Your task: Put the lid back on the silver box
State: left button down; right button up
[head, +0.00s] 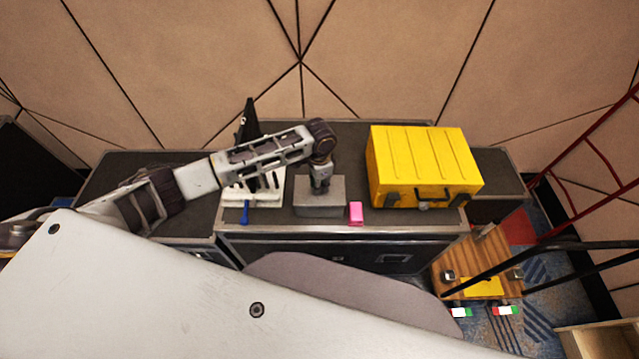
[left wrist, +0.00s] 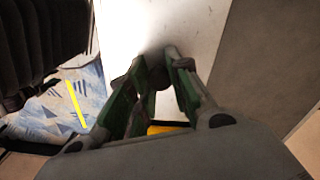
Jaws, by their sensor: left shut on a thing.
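The silver box (head: 320,211) stands on the black case top, left of the yellow case. My left gripper (head: 320,187) points down at the middle of the box's grey top, which looks like the lid (head: 337,188). The gripper is shut on the lid's grip, which the fingers mostly hide. In the left wrist view the fingers (left wrist: 158,58) close together against a bright, flat grey surface (left wrist: 205,30). I cannot tell whether the lid is seated on the box or slightly above it. My right gripper is not in view.
A yellow case (head: 424,165) stands close on the right. A pink block (head: 355,212) lies at the box's front right. A white stand (head: 265,190) and a blue tool (head: 244,214) are on the left. The black case's front edge (head: 340,234) is near.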

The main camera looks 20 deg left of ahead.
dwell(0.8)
pick_arm(q)
jog(key=shift+f+p, duration=0.1)
jog(key=shift+p, duration=0.35)
jog(key=shift+p, duration=0.5)
dwell(0.9)
dwell(0.4)
jog(key=c, duration=0.8)
grip_release()
jog(key=shift+o, duration=0.2)
jog(key=shift+r+p, duration=1.2)
jog(key=shift+p, duration=0.2)
jog(key=shift+r, duration=2.25)
